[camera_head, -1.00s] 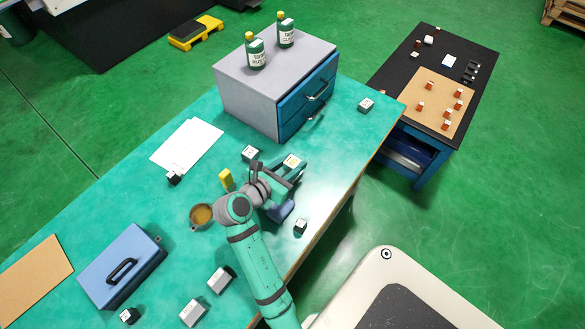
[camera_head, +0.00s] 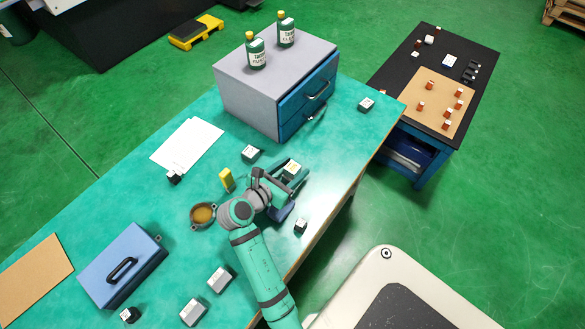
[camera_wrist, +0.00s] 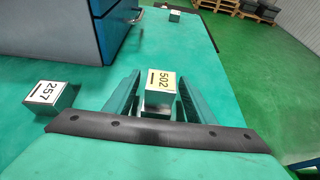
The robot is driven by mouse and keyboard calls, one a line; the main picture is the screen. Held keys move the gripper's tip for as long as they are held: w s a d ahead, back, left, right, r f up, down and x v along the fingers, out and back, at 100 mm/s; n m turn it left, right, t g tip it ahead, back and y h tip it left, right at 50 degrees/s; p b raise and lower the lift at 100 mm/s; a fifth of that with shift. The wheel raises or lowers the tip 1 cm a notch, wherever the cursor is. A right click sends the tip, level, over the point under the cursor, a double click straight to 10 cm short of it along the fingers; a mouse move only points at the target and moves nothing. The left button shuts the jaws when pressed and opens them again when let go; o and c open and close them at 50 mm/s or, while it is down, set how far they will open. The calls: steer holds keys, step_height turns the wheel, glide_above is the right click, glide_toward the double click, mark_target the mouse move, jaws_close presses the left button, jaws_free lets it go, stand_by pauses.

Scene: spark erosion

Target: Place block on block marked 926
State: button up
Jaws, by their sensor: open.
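A block marked 502 (camera_wrist: 161,82) with a pale yellow label stands between the fingers of my gripper (camera_wrist: 160,98) in the wrist view. The fingers are open, one on each side of it. A silver-grey surface shows below the label; I cannot tell whether it is this block's side or another block under it. The block (camera_head: 292,168) also shows at my gripper (camera_head: 288,178) in the head view. A block marked 257 (camera_wrist: 47,94) sits apart to the left; it appears in the head view too (camera_head: 251,153). No mark 926 is readable in either view.
A drawer cabinet (camera_head: 262,97) carrying two green bottles stands behind. Other blocks lie on the green table, one (camera_head: 300,225) near its front edge and one (camera_head: 365,104) at the right. A yellow object (camera_head: 227,180) and a round cup (camera_head: 203,214) are left of my gripper.

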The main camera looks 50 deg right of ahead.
steer(key=shift+r, duration=0.2)
steer(key=v, duration=1.2)
steer(key=shift+w+f, duration=0.1)
steer(key=shift+s, duration=0.2)
